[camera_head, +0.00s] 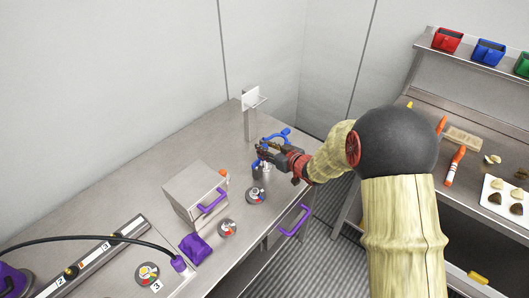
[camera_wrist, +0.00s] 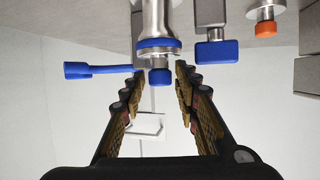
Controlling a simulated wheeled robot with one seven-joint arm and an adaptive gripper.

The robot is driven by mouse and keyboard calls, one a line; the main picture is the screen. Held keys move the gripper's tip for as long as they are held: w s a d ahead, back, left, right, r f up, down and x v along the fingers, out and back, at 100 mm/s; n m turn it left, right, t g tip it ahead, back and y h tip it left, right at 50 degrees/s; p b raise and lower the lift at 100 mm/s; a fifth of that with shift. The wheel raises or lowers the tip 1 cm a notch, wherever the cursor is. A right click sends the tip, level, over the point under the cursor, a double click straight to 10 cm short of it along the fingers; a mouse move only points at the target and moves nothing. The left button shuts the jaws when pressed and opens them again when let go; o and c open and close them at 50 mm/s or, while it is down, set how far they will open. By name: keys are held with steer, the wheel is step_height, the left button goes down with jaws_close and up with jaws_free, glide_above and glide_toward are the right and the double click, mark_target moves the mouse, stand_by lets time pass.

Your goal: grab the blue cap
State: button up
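My gripper (camera_head: 268,152) is over the back right part of the left steel counter, among blue parts. In the wrist view my gripper (camera_wrist: 159,72) is open, with its two fingers apart. A small blue cap (camera_wrist: 160,77) on the end of a steel fitting shows between the fingertips. I see no finger touching it, and the depth gap is unclear. A blue ring (camera_wrist: 158,43) circles the same fitting. In the head view blue parts (camera_head: 285,133) show behind the gripper, but the small cap cannot be made out there.
In the wrist view a blue lever (camera_wrist: 95,70) lies left of the fingers, and a blue block (camera_wrist: 217,52) and an orange cap (camera_wrist: 265,29) lie right. A steel box (camera_head: 188,186) with a purple handle and a post with a white plate (camera_head: 251,98) stand nearby.

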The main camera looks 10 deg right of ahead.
steer(key=shift+c, duration=0.9)
jaws_close()
